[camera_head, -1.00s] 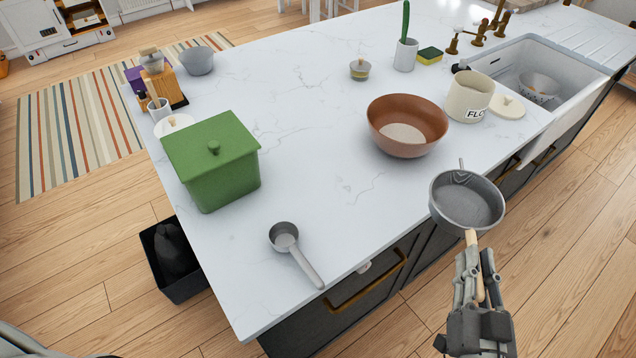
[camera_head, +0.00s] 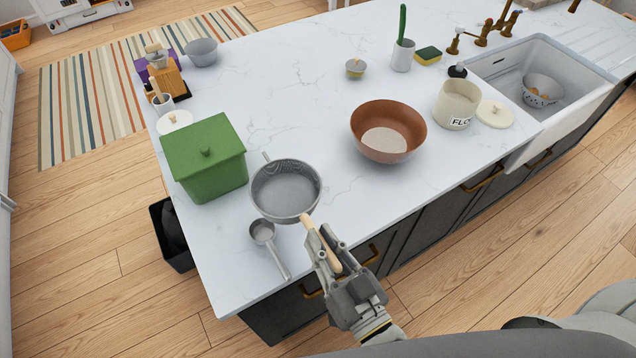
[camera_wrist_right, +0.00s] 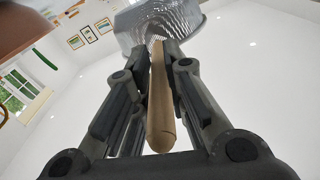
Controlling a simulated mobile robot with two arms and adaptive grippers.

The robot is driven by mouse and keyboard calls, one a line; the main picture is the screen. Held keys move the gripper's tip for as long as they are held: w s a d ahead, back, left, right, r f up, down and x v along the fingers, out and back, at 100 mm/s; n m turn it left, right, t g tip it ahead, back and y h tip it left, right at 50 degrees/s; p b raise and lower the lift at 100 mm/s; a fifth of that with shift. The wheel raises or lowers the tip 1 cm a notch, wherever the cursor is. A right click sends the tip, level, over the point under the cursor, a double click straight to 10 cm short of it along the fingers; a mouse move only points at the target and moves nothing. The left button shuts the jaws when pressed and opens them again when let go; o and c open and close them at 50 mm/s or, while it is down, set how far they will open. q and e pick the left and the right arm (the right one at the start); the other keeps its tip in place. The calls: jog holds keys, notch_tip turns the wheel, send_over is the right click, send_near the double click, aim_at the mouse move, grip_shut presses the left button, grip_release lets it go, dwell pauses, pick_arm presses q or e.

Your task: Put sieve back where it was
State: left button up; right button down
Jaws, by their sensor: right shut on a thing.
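The sieve (camera_head: 286,190) is a grey round mesh bowl with a small front lug and a wooden handle (camera_head: 318,238). My right gripper (camera_head: 328,246) is shut on the wooden handle. The sieve is over the near left part of the counter, between the green box and the brown bowl; I cannot tell whether it touches the counter. In the right wrist view the handle (camera_wrist_right: 160,105) lies between the two fingers and the mesh (camera_wrist_right: 160,25) is beyond them. My left gripper is not in view.
A grey scoop (camera_head: 264,236) lies close by the sieve's near side. The green lidded box (camera_head: 205,160) stands to its left, and the brown bowl (camera_head: 412,125) with pale contents to its right. The counter (camera_head: 290,100) is clear behind. A sink (camera_head: 500,68) is at the right.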

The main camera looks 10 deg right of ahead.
jog(key=w+d+f+b, duration=0.2)
jog(key=w+f+b, duration=0.1)
jog(key=w+d+f+b, duration=0.2)
jog(key=w+f+b, duration=0.1)
jog(key=w+b, duration=0.1)
jog(key=w+d+f+b, duration=0.2)
jog(key=w+b, duration=0.1)
jog(key=shift+w+d+f+b, duration=0.25)
jog(key=shift+d+f+b, duration=0.05)
jog(key=shift+f, duration=0.1)
jog(key=shift+w+d+f, duration=0.15)
jog(key=shift+w, duration=0.1)
jog(key=shift+w+d+f+b, duration=0.2)
jog(key=shift+f+b, duration=0.25)
jog(key=shift+b, duration=0.25)
notch_tip(320, 180, down, 3)
jog(key=b, duration=0.4)
jog(key=shift+w+f, duration=0.1)
